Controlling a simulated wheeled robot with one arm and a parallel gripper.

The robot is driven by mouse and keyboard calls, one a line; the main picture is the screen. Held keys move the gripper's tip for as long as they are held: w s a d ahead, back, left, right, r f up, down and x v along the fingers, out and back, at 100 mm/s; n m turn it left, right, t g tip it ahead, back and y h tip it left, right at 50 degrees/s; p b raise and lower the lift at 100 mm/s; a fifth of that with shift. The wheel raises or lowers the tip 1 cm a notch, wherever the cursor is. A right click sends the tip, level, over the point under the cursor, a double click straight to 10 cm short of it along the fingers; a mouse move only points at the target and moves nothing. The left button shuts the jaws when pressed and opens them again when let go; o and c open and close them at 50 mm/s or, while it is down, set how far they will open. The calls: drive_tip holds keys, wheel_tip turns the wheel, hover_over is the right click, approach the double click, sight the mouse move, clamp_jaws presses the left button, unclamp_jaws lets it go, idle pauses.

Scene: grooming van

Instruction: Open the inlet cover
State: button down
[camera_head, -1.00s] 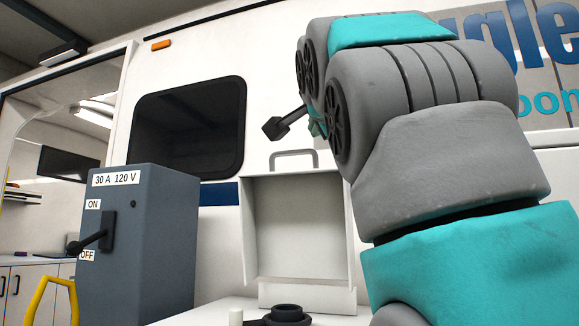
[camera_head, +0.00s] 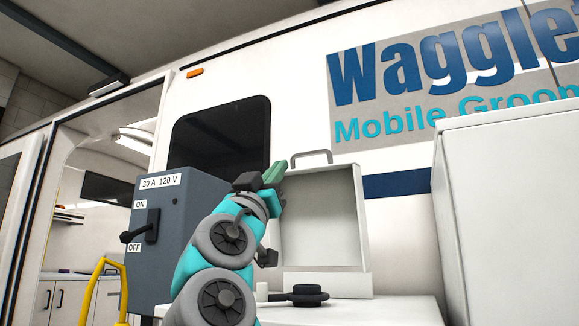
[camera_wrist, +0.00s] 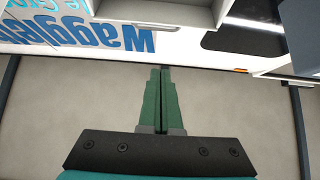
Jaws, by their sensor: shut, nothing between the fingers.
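A white, shallow, hollow cover (camera_head: 325,215) with a handle (camera_head: 311,157) on its top edge stands upright, its hollow side facing the head camera. It looks like the inlet cover, raised, but I cannot be sure. Its low base (camera_head: 328,285) sits below it on a white surface. A black round part (camera_head: 308,295) with a stub lies in front. My gripper (camera_head: 275,173), with green fingers, is by the cover's upper left corner in the head view; I cannot tell the gap. In the wrist view the fingers (camera_wrist: 162,80) are shut and empty, with the handle (camera_wrist: 153,26) beyond them.
A grey switch box (camera_head: 170,235) marked 30 A 120 V stands left of my arm, with a yellow rail (camera_head: 103,285) beside it. The van wall (camera_head: 390,215) is behind. A tall white cabinet (camera_head: 510,220) stands at the right. The white worktop (camera_head: 385,312) has free room at right.

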sight(301, 156)
drive_tip(key=w+d+r+p, duration=0.3)
drive_tip(key=w+r, duration=0.3)
drive_tip(key=w, duration=0.4)
drive_tip(key=shift+d+p, duration=0.3)
drive_tip(key=shift+p, duration=0.5)
drive_tip(key=shift+d+r, duration=0.1)
drive_tip(key=shift+r, duration=0.05)
